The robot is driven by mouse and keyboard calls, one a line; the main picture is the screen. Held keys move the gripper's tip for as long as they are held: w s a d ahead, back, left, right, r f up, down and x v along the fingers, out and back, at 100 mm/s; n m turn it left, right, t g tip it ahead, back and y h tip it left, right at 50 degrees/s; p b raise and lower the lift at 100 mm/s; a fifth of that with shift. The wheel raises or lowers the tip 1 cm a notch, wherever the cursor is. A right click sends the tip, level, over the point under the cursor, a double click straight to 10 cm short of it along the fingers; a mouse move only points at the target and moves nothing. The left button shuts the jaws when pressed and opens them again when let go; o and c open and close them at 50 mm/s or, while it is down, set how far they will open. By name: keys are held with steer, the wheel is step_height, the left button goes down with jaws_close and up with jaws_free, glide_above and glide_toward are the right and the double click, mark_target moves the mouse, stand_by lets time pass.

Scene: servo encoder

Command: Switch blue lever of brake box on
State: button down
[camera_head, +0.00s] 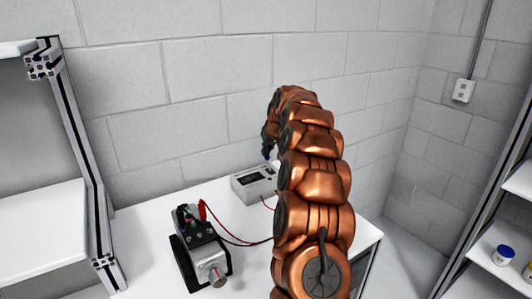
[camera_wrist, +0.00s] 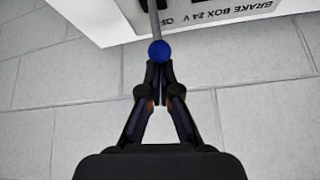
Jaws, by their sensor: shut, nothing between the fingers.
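The brake box (camera_head: 254,184) is a light grey box on the white table in the head view. The blue lever (camera_wrist: 159,52) shows there as a grey rod ending in a blue ball. My gripper (camera_wrist: 159,68) is shut and empty. Its fingertips are right at the blue ball in the picture; I cannot tell whether they touch it. In the head view my gripper (camera_head: 267,150) is small and partly hidden by my arm, above the box.
A dark motor device (camera_head: 203,249) with red and black wires stands on the white table (camera_head: 150,240), left of my arm. A block wall (camera_head: 200,110) rises behind. Shelves stand at the left and right; the right one holds a small blue-and-white jar (camera_head: 503,254).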

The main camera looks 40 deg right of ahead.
mark_target(272, 172)
steer(key=shift+s+t+b, duration=0.2)
steer(key=shift+t+b, duration=0.2)
steer(key=shift+b, duration=0.3)
steer(key=shift+s+b, duration=0.15)
steer(key=shift+b, duration=0.55)
steer(key=b, duration=0.1)
steer(key=s+t+b, duration=0.1)
steer(key=b, duration=0.1)
steer(key=shift+a+f+t, duration=0.1)
steer(key=shift+a+t, duration=0.05)
steer(key=shift+t, duration=0.15)
steer(key=s+t+b, duration=0.1)
steer(key=t+b, duration=0.1)
steer(key=b, duration=0.4)
steer(key=shift+s+t+b, duration=0.3)
steer(key=shift+b, duration=0.1)
steer(key=s+t+b, duration=0.1)
steer(key=t+b, duration=0.1)
steer(key=b, duration=0.4)
steer(key=shift+s+f+b, duration=0.1)
steer(key=shift+s+b, duration=0.2)
steer(key=shift+s, duration=0.1)
steer(key=shift+r+h, duration=0.3)
steer(key=shift+r, duration=0.15)
steer(key=shift+w+f, duration=0.1)
steer(key=shift+w+f, duration=0.3)
steer(key=shift+w, duration=0.3)
steer(key=shift+r, duration=0.1)
